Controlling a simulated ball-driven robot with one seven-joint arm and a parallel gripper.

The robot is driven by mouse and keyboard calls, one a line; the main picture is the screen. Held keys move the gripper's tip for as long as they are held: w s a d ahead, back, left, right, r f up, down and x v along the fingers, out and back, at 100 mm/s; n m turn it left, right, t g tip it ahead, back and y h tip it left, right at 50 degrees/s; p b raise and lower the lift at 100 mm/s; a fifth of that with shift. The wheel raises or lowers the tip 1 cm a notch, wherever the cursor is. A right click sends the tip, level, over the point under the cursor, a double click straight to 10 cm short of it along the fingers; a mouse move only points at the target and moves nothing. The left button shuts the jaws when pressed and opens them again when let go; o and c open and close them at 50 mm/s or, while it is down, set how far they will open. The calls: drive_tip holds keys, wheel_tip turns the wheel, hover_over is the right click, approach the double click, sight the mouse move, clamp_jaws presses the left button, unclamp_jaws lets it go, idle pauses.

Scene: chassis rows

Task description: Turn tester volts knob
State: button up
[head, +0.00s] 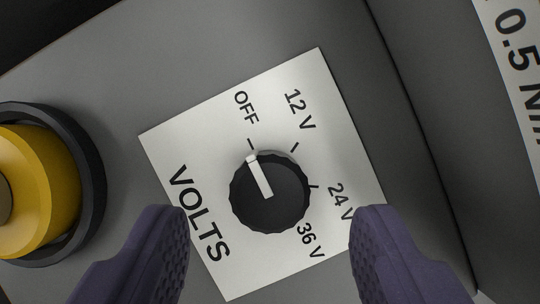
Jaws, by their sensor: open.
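The volts knob (268,192) is a black ribbed dial with a white pointer line, near the middle of the head view. Its pointer is at the OFF mark. It sits on a white label plate (185,135) marked VOLTS, OFF, 12 V, 24 V and 36 V, which appears tilted in the picture. My gripper (269,235) is open, with one purple finger on each side below the knob in the picture. A gap shows between each finger and the knob, and nothing is held. The fingers cover a lower part of the plate's edges.
A yellow button or knob (40,190) in a dark ring stands at the left, near my left finger. The grey panel (200,65) around the plate is clear. At the right, past a dark seam, another label (515,45) reads 0.5 N, partly cut off.

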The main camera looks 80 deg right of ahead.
sight(270, 200)
drive_tip(key=shift+b+x, duration=0.45)
drive_tip(key=shift+x, duration=1.15)
drive_tip(key=shift+d, duration=0.1)
drive_tip(key=c, duration=1)
drive_tip(key=shift+c, duration=0.2)
